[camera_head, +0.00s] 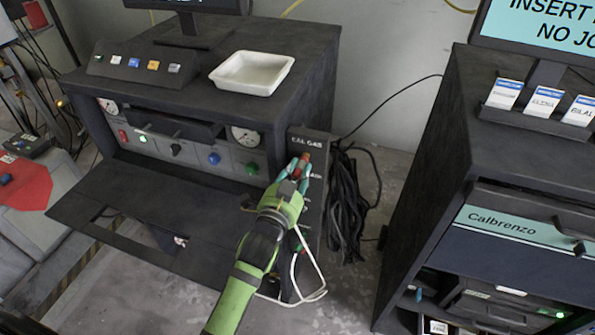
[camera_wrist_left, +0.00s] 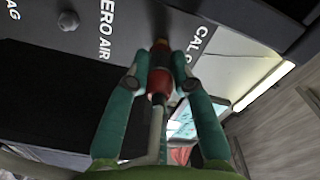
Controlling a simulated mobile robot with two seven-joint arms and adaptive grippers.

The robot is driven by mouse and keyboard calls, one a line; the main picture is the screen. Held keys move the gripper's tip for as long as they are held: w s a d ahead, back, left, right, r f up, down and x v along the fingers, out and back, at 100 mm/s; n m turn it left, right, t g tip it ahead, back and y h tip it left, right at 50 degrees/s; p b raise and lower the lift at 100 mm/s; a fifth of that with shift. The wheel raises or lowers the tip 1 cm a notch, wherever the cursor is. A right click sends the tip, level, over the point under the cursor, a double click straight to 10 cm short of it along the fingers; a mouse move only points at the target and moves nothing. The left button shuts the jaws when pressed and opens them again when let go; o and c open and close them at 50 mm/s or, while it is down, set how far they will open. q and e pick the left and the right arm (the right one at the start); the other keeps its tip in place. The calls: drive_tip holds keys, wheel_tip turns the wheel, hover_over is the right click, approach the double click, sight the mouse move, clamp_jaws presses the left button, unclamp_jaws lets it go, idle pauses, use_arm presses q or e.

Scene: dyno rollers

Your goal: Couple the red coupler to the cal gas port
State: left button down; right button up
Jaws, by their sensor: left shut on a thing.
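The red coupler (camera_head: 304,159) is between the teal fingertips of my left gripper (camera_head: 299,168), at the side panel of the dark cabinet, just below the CAL GAS label. In the left wrist view the red coupler (camera_wrist_left: 160,76) is gripped between both fingers (camera_wrist_left: 162,85), its brass-coloured front end pointing at the panel beside the CAL GAS lettering. The cal gas port is hidden behind the coupler, so I cannot tell whether they are touching or joined. A pale hose trails from the coupler's rear. My right gripper is not in view.
A white tray (camera_head: 251,72) sits on the cabinet top. A black hose bundle (camera_head: 347,205) hangs right of the side panel. A ZERO AIR label and another fitting (camera_wrist_left: 68,20) are beside the coupler. A dark Calbrenzo cabinet (camera_head: 520,235) stands right, with bare floor between.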

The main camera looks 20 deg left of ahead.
use_arm(q)
drive_tip(key=shift+w+r, duration=0.35)
drive_tip(key=shift+w, duration=0.25)
drive_tip(key=c, duration=1)
unclamp_jaws()
drive_tip(key=shift+s+f, duration=0.1)
drive_tip(key=shift+s, duration=0.05)
drive_tip(key=shift+f, duration=0.1)
